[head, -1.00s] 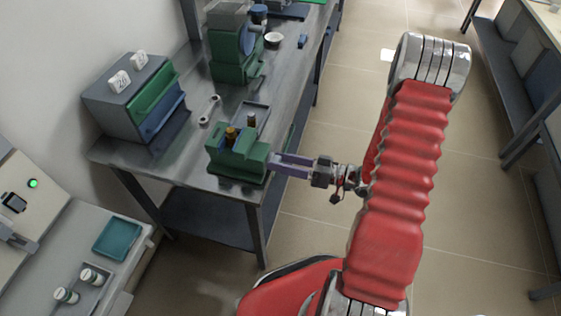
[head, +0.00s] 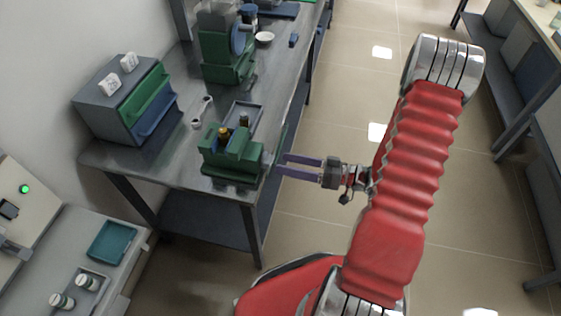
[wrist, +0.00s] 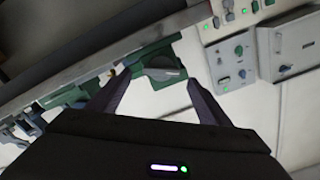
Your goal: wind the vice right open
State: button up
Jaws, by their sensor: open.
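The green vice (head: 232,166) stands on the near end of the metal bench. A brown-yellow piece and a dark piece show at its top in the head view. My gripper (head: 281,165) is to the right of the vice, just off the bench edge, pointing at it with its two fingers apart. In the wrist view, a grey round handle (wrist: 162,69) on a green body lies ahead, between and beyond the open fingertips of my gripper (wrist: 157,80). Nothing is held. How far open the vice jaws are cannot be told.
A grey tray (head: 249,110) lies behind the vice, and a wrench-like tool (head: 202,112) lies to its left. A green machine (head: 226,62) stands farther back on the bench. A grey cabinet (head: 105,106) with green and blue fronts is at left. The floor right of the bench is clear.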

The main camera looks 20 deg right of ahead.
jog(key=v, duration=0.9)
jog(key=shift+d, duration=0.15)
dwell(0.4)
